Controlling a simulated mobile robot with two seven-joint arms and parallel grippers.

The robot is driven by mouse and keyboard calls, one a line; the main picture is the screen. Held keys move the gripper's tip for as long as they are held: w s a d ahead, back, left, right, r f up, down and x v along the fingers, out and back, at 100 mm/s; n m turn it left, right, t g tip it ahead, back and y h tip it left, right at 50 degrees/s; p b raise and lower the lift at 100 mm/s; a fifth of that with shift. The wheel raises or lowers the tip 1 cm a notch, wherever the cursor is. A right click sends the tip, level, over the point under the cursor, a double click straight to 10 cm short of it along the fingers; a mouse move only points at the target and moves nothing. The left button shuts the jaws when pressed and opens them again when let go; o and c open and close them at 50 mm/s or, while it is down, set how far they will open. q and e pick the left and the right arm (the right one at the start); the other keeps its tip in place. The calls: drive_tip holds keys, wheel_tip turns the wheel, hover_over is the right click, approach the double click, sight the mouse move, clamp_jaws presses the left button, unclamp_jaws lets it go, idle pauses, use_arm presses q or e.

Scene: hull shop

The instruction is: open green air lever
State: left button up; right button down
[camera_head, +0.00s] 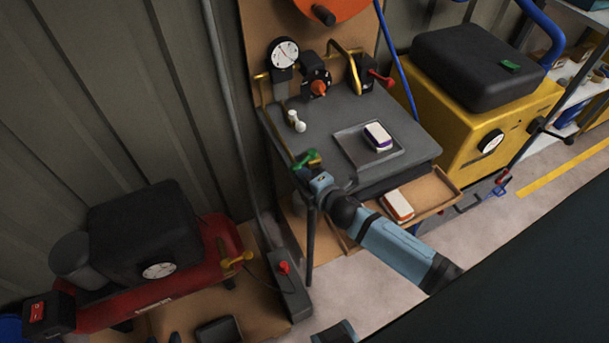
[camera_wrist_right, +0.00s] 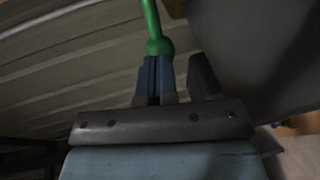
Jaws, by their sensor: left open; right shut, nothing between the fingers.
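The green air lever (camera_head: 308,159) is at the front left edge of the grey bench. My right arm reaches up to it from the lower right. My right gripper (camera_head: 320,181) is shut and empty, right by the lever. In the right wrist view, the green lever (camera_wrist_right: 159,46) shows its rounded end at the tips of my closed right fingers (camera_wrist_right: 155,66). I cannot tell if they touch.
The grey bench (camera_head: 340,115) carries a gauge (camera_head: 284,53), a black dial with an orange knob (camera_head: 318,86), a red-handled valve (camera_head: 381,79) and a tray (camera_head: 351,146). A red compressor (camera_head: 205,285) stands lower left, a yellow machine (camera_head: 455,120) at right. A wooden drawer (camera_head: 435,188) juts out.

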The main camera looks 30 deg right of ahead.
drive_tip(key=shift+w+a+f+m+h+b, duration=0.1)
drive_tip(key=shift+w+a+m+h+b, duration=0.3)
drive_tip(key=shift+m+h+b, duration=0.35)
drive_tip(key=shift+w+a+h, duration=0.3)
drive_tip(key=shift+w+h, duration=0.05)
drive_tip(key=shift+w, duration=0.15)
